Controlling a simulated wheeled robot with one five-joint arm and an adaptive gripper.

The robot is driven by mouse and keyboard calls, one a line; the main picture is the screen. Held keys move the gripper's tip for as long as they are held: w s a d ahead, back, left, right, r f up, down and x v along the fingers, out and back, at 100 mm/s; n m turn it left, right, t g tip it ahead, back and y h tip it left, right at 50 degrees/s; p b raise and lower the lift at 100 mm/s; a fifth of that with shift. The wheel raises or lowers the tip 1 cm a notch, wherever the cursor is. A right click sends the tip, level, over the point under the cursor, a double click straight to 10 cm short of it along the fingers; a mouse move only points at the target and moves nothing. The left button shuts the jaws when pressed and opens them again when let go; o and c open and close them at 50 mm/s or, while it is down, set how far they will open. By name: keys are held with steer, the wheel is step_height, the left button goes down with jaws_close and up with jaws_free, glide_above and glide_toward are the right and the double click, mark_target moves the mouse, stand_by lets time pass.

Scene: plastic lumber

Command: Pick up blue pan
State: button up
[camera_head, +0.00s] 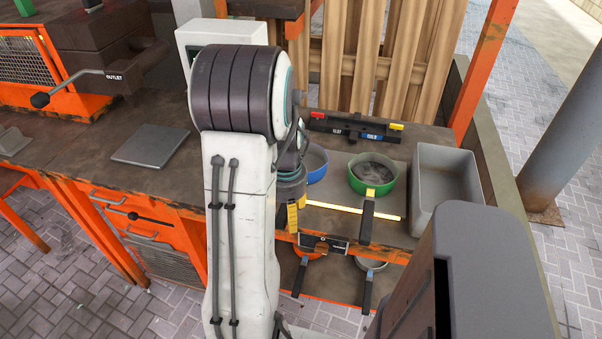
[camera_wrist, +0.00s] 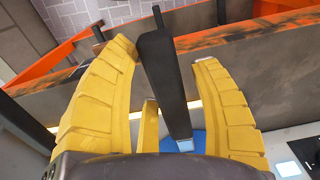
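The blue pan (camera_head: 315,163) sits on the bench, partly hidden behind my arm and gripper in the head view. My gripper (camera_head: 296,215) is over the front edge of the bench, on the pan's near side. The handle lies close to the left finger, with a clear gap to the right one. Whether the left finger touches it, I cannot tell.
A green pan (camera_head: 373,174) stands right of the blue one, its black handle (camera_head: 367,216) sticking out over the front edge. A grey bin (camera_head: 444,190) is farther right. A black level-like tool (camera_head: 355,127) lies behind. More pans sit on the orange lower shelf (camera_head: 335,290).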

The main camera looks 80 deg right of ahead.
steer(key=c, duration=1)
jaws_close()
steer(key=shift+r, duration=0.1)
